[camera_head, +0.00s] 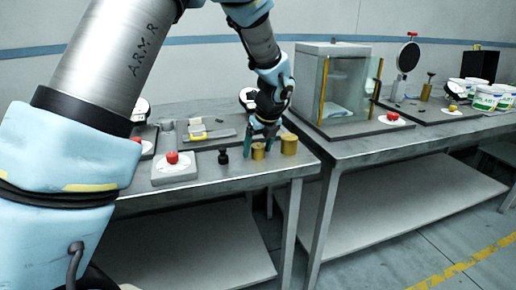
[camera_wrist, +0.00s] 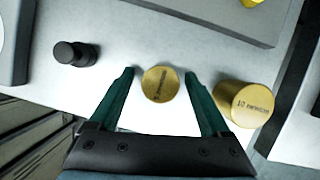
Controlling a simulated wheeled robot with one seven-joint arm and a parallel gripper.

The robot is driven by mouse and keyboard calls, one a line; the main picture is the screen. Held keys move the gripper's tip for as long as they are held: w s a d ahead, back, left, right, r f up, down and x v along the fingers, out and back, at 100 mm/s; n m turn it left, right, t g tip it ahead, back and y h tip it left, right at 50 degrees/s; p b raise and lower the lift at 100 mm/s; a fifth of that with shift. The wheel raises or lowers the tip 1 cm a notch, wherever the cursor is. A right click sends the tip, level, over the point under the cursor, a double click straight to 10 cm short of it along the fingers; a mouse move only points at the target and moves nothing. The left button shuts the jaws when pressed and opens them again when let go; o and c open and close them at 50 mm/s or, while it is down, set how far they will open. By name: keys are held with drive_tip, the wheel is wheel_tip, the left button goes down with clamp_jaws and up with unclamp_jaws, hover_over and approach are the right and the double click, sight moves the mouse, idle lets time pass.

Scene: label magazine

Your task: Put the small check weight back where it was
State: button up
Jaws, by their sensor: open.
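A small brass check weight (camera_wrist: 160,84) stands on the bench between the two green fingers of my gripper (camera_wrist: 160,88), with gaps on both sides in the wrist view. In the head view the small weight (camera_head: 258,151) is near the bench's front edge, and my gripper (camera_head: 262,138) is around it from above, open. A larger brass weight (camera_wrist: 244,104) stands just right of the right finger; it also shows in the head view (camera_head: 289,144). Both brass weights have dark markings on top.
A black knobbed weight (camera_wrist: 75,53) stands left of my gripper. A grey plate (camera_wrist: 215,12) lies behind. In the head view a glass-walled balance enclosure (camera_head: 340,85) stands right, and a red-button box (camera_head: 174,168) stands left. The bench's front edge is close.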

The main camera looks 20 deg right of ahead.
drive_tip(key=b+v, duration=0.1)
drive_tip(key=v, duration=1.1)
drive_tip(key=a+f+n, duration=0.1)
drive_tip(key=a+n, duration=0.4)
drive_tip(key=a, duration=0.1)
drive_tip(key=w+a+f+n+g, duration=0.1)
drive_tip(key=a+f+n, duration=0.1)
drive_tip(key=a+n, duration=0.3)
drive_tip(key=w+a+f+n+g, duration=0.1)
drive_tip(key=a+f+n, duration=0.1)
drive_tip(key=a+n, duration=0.3)
drive_tip(key=shift+w+a, duration=0.1)
drive_tip(key=shift+a, duration=1.9)
drive_tip(key=s+a+f+n, duration=0.2)
drive_tip(key=s+a+n, duration=0.2)
drive_tip(key=a+n, duration=0.4)
drive_tip(key=s+a+f+n+g, duration=0.1)
drive_tip(key=s+a+n, duration=0.3)
drive_tip(key=a+n, duration=0.5)
drive_tip(key=shift+s+f+n+h, duration=0.15)
drive_tip(key=shift+f+n+h, duration=0.15)
drive_tip(key=shift+f+n, duration=0.7)
